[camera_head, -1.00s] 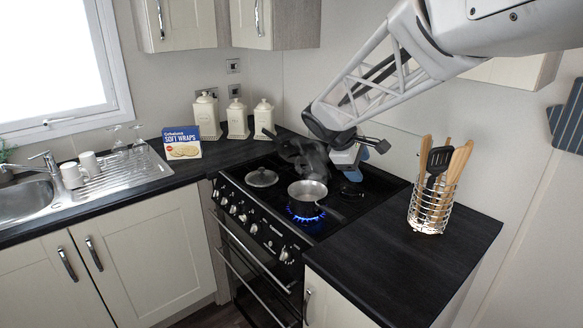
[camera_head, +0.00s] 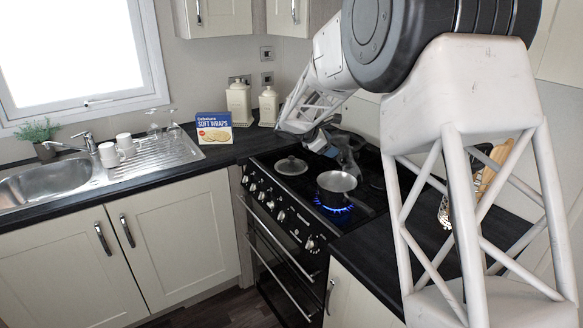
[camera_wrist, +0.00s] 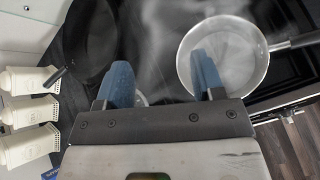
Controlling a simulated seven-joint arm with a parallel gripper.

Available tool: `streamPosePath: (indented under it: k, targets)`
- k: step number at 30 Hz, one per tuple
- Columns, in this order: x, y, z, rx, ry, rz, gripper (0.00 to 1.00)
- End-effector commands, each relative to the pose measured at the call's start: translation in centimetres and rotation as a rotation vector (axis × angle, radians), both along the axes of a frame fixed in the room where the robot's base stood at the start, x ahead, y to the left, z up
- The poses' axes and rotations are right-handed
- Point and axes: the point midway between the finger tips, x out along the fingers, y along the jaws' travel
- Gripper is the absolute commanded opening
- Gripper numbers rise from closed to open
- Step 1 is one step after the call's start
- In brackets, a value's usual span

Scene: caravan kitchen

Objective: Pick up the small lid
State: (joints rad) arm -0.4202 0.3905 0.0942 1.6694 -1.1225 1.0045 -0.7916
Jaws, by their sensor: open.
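A small round metal lid (camera_head: 291,165) with a dark knob lies on the front left of the hob in the head view. My gripper (camera_head: 334,150) is over the hob, right of the lid and behind the saucepan, partly hidden by my arm. In the wrist view my gripper (camera_wrist: 163,78) has its two blue fingers spread wide, with nothing held between them. A thin pale curved edge shows beside the left finger there; I cannot tell whether it is the lid. My gripper body hides what lies below it.
A steaming saucepan (camera_head: 337,186) stands over a lit blue flame (camera_head: 333,207); it is close to the right finger in the wrist view (camera_wrist: 224,52). A dark frying pan (camera_wrist: 88,42) lies to the left there.

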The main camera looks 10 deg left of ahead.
Motion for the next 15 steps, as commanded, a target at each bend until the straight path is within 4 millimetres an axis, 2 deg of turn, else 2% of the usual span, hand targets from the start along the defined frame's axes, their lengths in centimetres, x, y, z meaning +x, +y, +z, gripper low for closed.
streamPosePath:
  k: [6, 15]
  targets:
    - [3.8, 5.0, -3.2, -0.117, 0.023, 0.121, 0.62]
    - [8.1, 12.0, -7.7, -0.281, 0.048, 0.283, 0.62]
